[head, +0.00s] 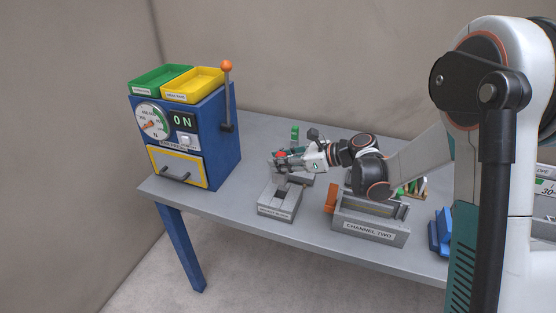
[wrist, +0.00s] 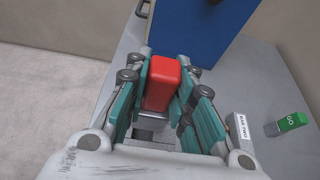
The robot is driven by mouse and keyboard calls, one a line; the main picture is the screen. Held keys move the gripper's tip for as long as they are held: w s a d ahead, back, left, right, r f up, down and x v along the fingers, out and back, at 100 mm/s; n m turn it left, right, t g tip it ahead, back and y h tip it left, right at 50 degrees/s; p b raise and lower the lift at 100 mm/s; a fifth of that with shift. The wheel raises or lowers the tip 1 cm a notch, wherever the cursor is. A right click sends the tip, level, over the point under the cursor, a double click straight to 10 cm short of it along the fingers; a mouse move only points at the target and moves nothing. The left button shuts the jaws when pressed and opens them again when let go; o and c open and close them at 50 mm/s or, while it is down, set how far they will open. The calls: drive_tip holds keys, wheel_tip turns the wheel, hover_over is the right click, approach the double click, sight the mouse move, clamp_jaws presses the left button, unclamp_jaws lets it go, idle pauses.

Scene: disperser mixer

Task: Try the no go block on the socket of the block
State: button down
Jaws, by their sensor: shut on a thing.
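My gripper (head: 281,158) is shut on a red-handled block, which I take to be the no go block (wrist: 164,82). In the wrist view the red handle stands between the teal fingers, with a grey part below it. In the head view only a little of the red (head: 281,154) shows at the fingertips. A grey slotted block (head: 277,208) with a blurred front label sits on the table just below the gripper. A piece of grey metal also shows under the fingers in the wrist view (wrist: 147,134). I cannot tell whether the held block touches the socket.
A green block marked GO (wrist: 288,123) lies near a "BAR TWO" label (wrist: 243,126). The blue machine (head: 214,137) with lever and green and yellow trays stands left. The "CHANNEL TWO" fixture (head: 369,229) is right. Blue pieces (head: 440,232) stand farther right.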

sight(287, 175)
drive_tip(key=shift+f+b, duration=1.8)
drive_tip(key=shift+f, duration=1.1)
drive_tip(key=shift+f, duration=0.1)
drive_tip(key=shift+r+p, duration=1.95)
drive_tip(key=shift+r, duration=1.55)
